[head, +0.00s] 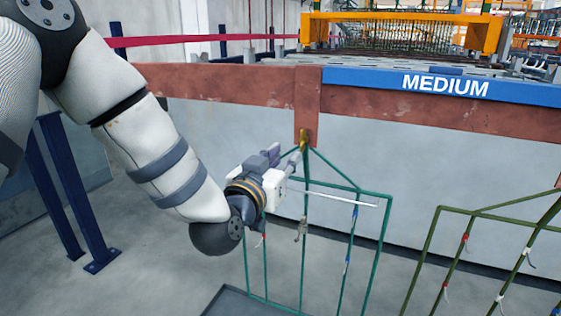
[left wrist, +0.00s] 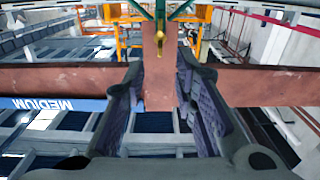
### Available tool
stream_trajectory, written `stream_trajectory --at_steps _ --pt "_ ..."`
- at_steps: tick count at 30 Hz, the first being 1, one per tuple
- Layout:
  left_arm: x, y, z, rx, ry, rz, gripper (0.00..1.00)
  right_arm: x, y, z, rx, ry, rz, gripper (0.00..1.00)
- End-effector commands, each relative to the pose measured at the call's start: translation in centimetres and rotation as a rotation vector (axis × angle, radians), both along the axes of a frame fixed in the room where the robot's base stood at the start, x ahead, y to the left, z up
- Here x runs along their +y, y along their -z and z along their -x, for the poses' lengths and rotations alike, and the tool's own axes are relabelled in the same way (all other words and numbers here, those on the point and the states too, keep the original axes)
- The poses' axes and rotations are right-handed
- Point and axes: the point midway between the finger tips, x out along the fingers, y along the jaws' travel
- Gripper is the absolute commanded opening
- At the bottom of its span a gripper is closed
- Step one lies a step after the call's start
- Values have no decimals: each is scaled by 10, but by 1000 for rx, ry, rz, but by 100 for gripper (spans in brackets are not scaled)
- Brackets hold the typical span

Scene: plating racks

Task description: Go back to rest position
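My left gripper (head: 284,153) is at the red-brown beam (head: 220,90), close to the brass-coloured hook (head: 305,138) of a green rack (head: 375,240). In the left wrist view its two fingers (left wrist: 163,100) are apart, with the beam's upright red-brown plate (left wrist: 159,55) showing between them. I see nothing clamped in the fingers. I cannot tell whether a finger touches the hook or plate. The green rack hangs upright below the beam, partly hidden by my gripper. My right gripper is in neither view.
A second, olive-green rack (head: 435,245) hangs at the right. A blue MEDIUM sign (head: 445,85) is on the beam. An orange frame (head: 400,30) stands behind. Blue posts (head: 60,190) stand at the left. Grey floor (head: 150,270) is open at lower left.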

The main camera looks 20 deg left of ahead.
Motion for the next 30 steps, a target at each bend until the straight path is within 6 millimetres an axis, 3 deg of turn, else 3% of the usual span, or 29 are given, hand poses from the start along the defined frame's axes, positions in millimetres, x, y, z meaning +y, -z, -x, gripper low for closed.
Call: stream_trajectory --at_steps 5,17,19,20,23,24,26,27,29,30 --pt "1 0 16 0 -1 0 26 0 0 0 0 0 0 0" --pt "1 1 17 1 -1 0 26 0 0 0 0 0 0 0" --pt "0 11 19 29 3 -1 26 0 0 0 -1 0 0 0" --pt "-1 23 22 60 8 -1 26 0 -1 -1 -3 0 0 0" --pt "-4 91 46 248 30 -2 26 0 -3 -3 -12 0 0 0" --pt "-6 127 63 352 41 1 26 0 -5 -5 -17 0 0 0" --pt "-7 178 95 513 52 3 26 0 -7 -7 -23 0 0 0" --pt "-7 210 120 619 57 5 26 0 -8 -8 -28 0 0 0" --pt "-5 253 162 780 61 8 26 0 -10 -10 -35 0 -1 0" --pt "-4 278 194 887 59 11 26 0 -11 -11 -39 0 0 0"
